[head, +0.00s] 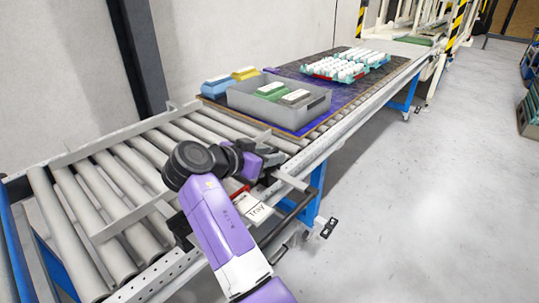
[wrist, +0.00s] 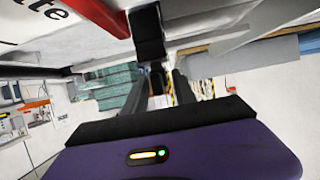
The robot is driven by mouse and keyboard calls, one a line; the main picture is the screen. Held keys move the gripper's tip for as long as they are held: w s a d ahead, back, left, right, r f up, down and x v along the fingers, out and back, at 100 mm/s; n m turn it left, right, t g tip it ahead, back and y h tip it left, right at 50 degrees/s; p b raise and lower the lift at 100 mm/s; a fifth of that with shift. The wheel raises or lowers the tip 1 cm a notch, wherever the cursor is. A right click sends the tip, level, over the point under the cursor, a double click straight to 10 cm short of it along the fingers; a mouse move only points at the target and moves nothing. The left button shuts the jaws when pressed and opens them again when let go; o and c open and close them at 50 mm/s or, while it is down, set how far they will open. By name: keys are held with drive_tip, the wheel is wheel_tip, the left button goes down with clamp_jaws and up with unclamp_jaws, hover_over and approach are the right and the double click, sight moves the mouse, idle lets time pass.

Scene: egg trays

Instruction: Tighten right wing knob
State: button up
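A small black part, which looks like the wing knob (wrist: 156,82), shows below a black bracket (wrist: 147,36) in the wrist view. My gripper (wrist: 160,88) points at it, with one finger on each side. I cannot tell whether the fingers touch it or whether any gap remains. In the head view my gripper (head: 268,163) is at the conveyor's near side rail, and my wrist and the rail hide the knob there.
A white sign reading "Tray" (head: 257,211) hangs beside my purple arm. The roller conveyor (head: 128,160) carries a grey crate (head: 310,112) with egg boxes and teal egg trays (head: 318,73) farther back.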

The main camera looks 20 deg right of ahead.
drive_tip(key=v, duration=0.7)
drive_tip(key=shift+s+a+p, duration=0.15)
drive_tip(key=shift+a+p, duration=0.15)
drive_tip(key=shift+r, duration=0.15)
